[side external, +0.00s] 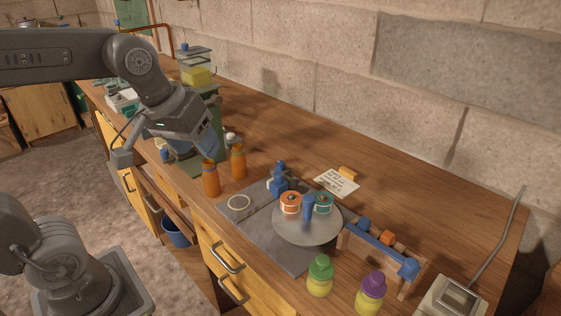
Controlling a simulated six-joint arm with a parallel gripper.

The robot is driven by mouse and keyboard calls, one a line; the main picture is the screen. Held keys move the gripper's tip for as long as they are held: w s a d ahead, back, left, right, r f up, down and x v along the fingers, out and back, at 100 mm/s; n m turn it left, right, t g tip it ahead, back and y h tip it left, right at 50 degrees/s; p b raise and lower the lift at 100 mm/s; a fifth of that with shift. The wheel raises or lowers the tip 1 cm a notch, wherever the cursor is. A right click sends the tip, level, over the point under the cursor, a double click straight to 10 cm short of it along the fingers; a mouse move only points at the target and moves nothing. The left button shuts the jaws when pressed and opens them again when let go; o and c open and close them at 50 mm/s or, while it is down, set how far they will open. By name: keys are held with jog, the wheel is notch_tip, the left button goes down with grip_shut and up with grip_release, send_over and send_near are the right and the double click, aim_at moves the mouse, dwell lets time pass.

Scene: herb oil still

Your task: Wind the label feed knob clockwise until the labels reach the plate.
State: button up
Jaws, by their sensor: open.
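My gripper (208,146) hangs over the bench behind the orange bottles, tilted down, with its jaws apart and nothing seen between them. It is well left of the round grey plate (284,234). On this plate stand an orange-and-white round container (291,204), a teal one (323,203) and a blue post (308,210). A blue fitting (279,180) stands at the plate's back left. A wooden frame with a blue bar (378,250) stands to the right, with a blue round end (410,268). I cannot tell which part is the label feed knob, and no label strip is clear.
Two orange bottles (211,180) stand just in front of my gripper. A green-capped jar (320,277) and a purple-capped jar (370,292) stand at the front edge. A written card (337,183) lies behind the plate. The bench's back right is clear. A grey box (452,300) sits front right.

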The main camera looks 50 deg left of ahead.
jog(key=w+a+r+n+g, duration=0.1)
jog(key=w+n, duration=0.4)
jog(key=w, duration=0.2)
jog(key=n+g, duration=0.3)
jog(key=n, duration=1.2)
send_over(280, 162)
notch_tip(280, 162, down, 9)
notch_tip(280, 162, down, 14)
jog(key=shift+d+r, duration=0.1)
jog(key=shift+r, duration=0.05)
jog(key=c, duration=0.9)
